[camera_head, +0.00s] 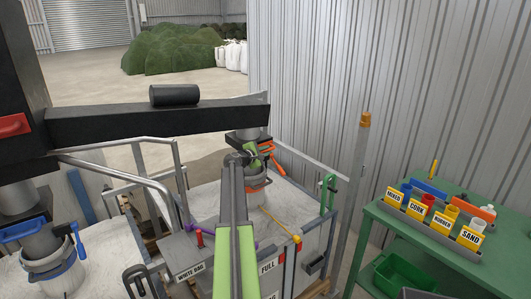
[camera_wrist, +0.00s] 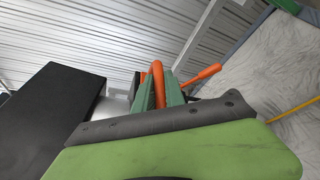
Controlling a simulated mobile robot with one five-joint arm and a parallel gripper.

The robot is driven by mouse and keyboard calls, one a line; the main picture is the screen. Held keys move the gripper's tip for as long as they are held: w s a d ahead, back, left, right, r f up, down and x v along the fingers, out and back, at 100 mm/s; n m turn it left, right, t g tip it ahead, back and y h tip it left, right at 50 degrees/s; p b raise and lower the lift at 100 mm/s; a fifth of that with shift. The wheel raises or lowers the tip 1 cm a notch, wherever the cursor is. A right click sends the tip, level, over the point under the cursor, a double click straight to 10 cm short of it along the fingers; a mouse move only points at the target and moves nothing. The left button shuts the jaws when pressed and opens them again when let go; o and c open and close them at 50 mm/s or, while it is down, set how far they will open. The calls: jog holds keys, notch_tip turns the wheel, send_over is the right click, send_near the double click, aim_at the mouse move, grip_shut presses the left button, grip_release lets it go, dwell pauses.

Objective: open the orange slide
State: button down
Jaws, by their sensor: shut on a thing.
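The orange slide (camera_head: 267,147) is at the outlet below the black beam, at the back of the white-topped container. In the wrist view its orange loop handle (camera_wrist: 157,75) stands between the fingertips, and an orange lever (camera_wrist: 203,76) sticks out to the right. My gripper (camera_head: 251,152) reaches the slide from the front. In the wrist view my gripper (camera_wrist: 158,97) has its green fingers closed around the loop. The slide's plate is mostly hidden behind my gripper and the outlet, so I cannot tell how far it is drawn.
A metal rail (camera_head: 115,146) and a post (camera_head: 358,190) flank the work area. A green table (camera_head: 430,250) with labelled bins stands right. A yellow rod (camera_head: 280,225) lies on the container.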

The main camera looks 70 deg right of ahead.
jog(key=s+a, duration=0.6)
jog(key=s, duration=0.3)
jog(key=shift+s+a, duration=0.15)
jog(key=shift+s, duration=0.2)
jog(key=c, duration=1.4)
grip_release()
jog(key=p+v, duration=0.3)
jog(key=v, duration=1.4)
jog(key=shift+r+p, duration=0.2)
jog(key=shift+p, duration=0.1)
jog(key=shift+w+a, duration=0.1)
